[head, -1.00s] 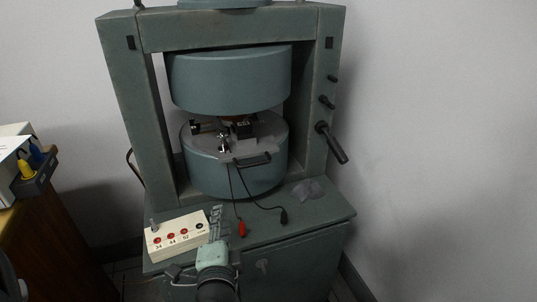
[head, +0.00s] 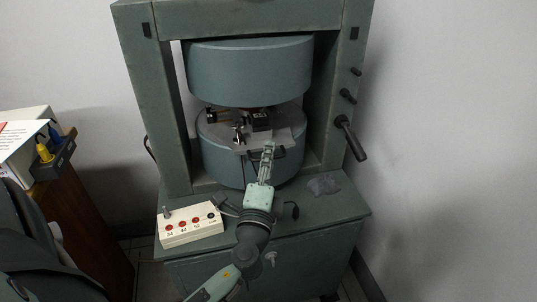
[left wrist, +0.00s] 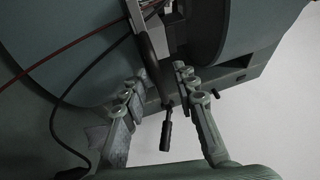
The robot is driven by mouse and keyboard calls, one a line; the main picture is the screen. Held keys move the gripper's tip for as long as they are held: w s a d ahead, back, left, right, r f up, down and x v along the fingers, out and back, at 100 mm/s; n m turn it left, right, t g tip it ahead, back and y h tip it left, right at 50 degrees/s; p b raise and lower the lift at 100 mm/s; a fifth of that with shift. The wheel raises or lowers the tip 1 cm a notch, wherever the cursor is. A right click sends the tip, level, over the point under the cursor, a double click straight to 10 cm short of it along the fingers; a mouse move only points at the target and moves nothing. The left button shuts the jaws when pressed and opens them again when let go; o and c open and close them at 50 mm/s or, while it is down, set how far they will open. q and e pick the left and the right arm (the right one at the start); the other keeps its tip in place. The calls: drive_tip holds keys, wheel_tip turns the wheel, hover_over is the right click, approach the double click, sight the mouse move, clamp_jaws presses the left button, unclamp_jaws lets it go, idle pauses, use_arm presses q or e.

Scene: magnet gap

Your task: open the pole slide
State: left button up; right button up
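The pole slide is a grey plate (head: 284,136) in the gap between the two round green magnet poles. It carries small fittings and has a dark bar handle on its front edge. In the left wrist view the dark handle (left wrist: 152,48) runs between the finger lines. My left gripper (head: 269,148) is at the front of the slide and covers part of the handle in the head view. In the left wrist view its two fingers (left wrist: 156,78) are apart on either side of the handle, with nothing clamped. I cannot tell whether they touch it. My right gripper is not in view.
The upper pole (head: 250,68) hangs close above the slide, and the frame's posts stand at both sides. A black lever (head: 351,138) sticks out at right. Red and black cables (left wrist: 75,50) hang near the gripper.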

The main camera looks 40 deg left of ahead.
use_arm(q)
drive_tip(key=shift+c, duration=0.4)
clamp_jaws()
